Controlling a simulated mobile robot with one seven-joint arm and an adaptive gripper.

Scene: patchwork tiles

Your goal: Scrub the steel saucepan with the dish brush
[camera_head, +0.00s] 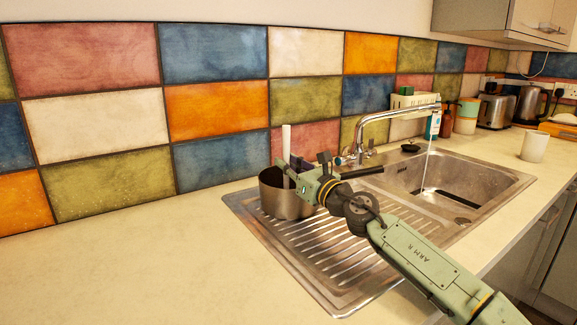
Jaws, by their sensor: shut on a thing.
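The steel saucepan (285,204) stands upright on the ribbed drainer left of the sink bowl. Its dark handle (364,172) points right, behind my arm. The dish brush (287,139) shows as a pale, upright handle rising above the pan. My gripper (288,168) is shut on the brush at the pan's mouth, with my arm coming in from the lower right. The brush's lower end is down inside the pan, and its head is hidden by the pan wall, so I cannot tell whether it touches the steel.
Water runs from the tap (398,111) into the steel sink (450,177). A white mug (534,148) stands right of the sink. Bottles, a toaster (494,111) and a kettle (529,105) stand at the back right. The worktop (130,265) at left is clear.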

